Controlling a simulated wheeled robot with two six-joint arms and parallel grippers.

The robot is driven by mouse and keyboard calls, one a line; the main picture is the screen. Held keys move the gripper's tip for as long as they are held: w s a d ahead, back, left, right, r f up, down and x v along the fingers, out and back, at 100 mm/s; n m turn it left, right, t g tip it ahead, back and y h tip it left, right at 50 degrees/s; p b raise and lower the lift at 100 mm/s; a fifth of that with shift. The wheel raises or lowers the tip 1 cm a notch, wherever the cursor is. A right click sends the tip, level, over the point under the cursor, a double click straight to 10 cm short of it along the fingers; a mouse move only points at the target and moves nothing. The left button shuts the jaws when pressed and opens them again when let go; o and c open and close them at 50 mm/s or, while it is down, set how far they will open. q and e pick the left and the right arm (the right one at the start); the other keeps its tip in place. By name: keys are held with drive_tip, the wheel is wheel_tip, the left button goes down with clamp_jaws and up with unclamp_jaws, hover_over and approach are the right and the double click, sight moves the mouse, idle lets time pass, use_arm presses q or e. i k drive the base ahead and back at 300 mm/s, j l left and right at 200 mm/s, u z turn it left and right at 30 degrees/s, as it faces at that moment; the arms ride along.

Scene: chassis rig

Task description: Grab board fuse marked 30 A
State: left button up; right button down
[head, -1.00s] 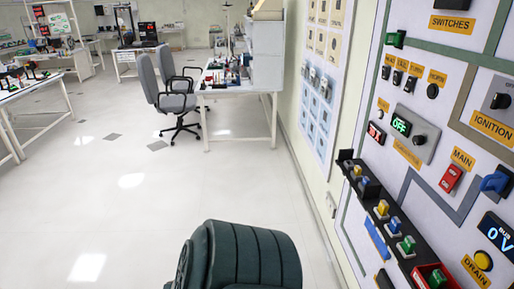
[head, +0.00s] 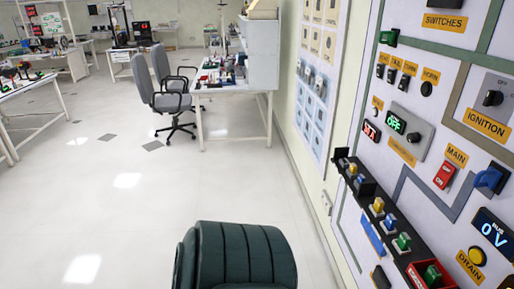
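Small coloured fuse-like blocks stand on a black rack (head: 366,189) along the lower part of the wall panel at right. They include a yellow one (head: 377,205), a blue one (head: 390,221) and a green one (head: 402,242). Neither of my grippers is in view.
The panel carries a MAIN switch (head: 444,176), an ignition knob (head: 492,98), a blue knob (head: 490,179), a yellow DRAIN button (head: 477,256) and a display (head: 494,234) reading 0 V. Grey chairs (head: 166,85) stand by a white workbench (head: 235,92).

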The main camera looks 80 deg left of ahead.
sight(404, 242)
drive_tip(key=k+j+u, duration=0.15)
drive_tip(key=j+u, duration=0.3)
drive_tip(key=j, duration=0.15)
drive_tip(key=k+j+u, duration=0.1)
drive_tip(key=j+u, duration=0.3)
drive_tip(key=j, duration=0.2)
